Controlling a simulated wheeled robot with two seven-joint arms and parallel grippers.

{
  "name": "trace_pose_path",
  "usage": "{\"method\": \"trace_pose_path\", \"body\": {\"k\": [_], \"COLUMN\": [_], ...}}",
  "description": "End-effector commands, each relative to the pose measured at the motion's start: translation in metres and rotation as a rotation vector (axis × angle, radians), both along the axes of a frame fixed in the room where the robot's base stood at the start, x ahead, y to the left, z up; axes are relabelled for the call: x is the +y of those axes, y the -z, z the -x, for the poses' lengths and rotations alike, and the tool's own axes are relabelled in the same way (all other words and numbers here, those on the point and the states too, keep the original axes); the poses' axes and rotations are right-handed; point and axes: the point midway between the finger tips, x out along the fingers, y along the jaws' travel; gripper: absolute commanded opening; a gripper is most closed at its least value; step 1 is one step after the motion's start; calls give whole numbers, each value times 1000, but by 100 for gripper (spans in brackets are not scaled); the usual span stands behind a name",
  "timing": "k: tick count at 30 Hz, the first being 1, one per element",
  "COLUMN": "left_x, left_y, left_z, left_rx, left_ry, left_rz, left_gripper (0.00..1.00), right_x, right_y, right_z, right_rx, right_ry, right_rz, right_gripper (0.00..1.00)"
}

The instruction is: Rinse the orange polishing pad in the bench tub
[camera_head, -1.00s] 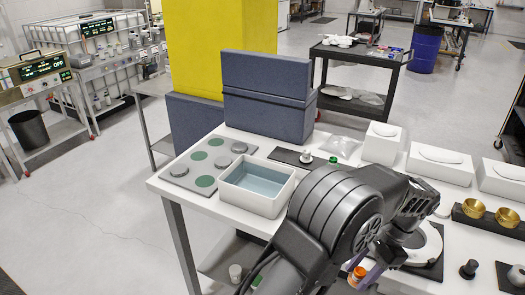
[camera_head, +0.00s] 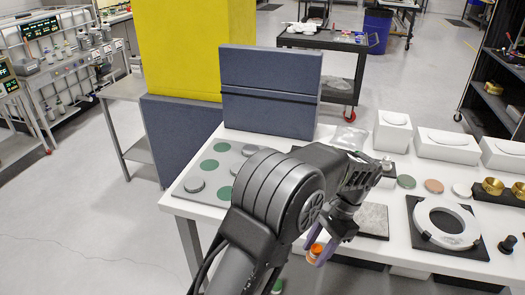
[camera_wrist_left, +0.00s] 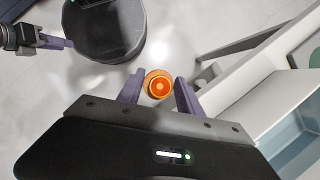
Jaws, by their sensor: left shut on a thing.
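My left gripper (camera_head: 318,245) is shut on the orange polishing pad (camera_head: 315,251), low at the front edge of the bench. In the left wrist view the pad (camera_wrist_left: 158,85) shows as an orange disc with a brighter centre between the two purple fingers (camera_wrist_left: 160,92). The pale bench tub (camera_wrist_left: 300,138) with bluish water shows at the right edge of that view, apart from the pad. In the head view my left arm hides the tub. A purple finger that looks like my right gripper's (camera_wrist_left: 55,42) is at the wrist view's upper left; its opening is unclear.
The white bench (camera_head: 400,235) carries a grey panel (camera_head: 190,205) with green discs at left and a white ring fixture (camera_head: 445,222) on a black plate at right. White blocks (camera_head: 445,145) and a dark blue case (camera_head: 270,90) line the back.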

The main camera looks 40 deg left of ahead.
Motion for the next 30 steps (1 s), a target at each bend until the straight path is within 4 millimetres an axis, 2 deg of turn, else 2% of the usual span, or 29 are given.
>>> {"method": "trace_pose_path", "body": {"k": [13,17,20,23,27,30], "left_x": [0,6,19,40,78,102], "left_y": [0,-2,-6,-15,-39,-58], "left_z": [0,-2,-5,-10,-17,-19], "left_rx": [-1,-2,-4,-9,-16,-15], "left_ry": [8,87,241,488,922,1185], "left_rz": [0,1,2,1,-5,-10], "left_gripper": [1,1,1,1,1,1], "right_x": [-1,-1,0,0,1,1], "right_y": [1,6,14,25,42,50], "right_z": [-1,-1,-2,-3,-4,-5], "right_rx": [-1,-2,-4,-7,-12,-15], "right_ry": [3,2,1,0,0,-1], "right_rz": [1,0,0,-3,-6,-8], "right_gripper": [36,36,36,36,36,36]}}
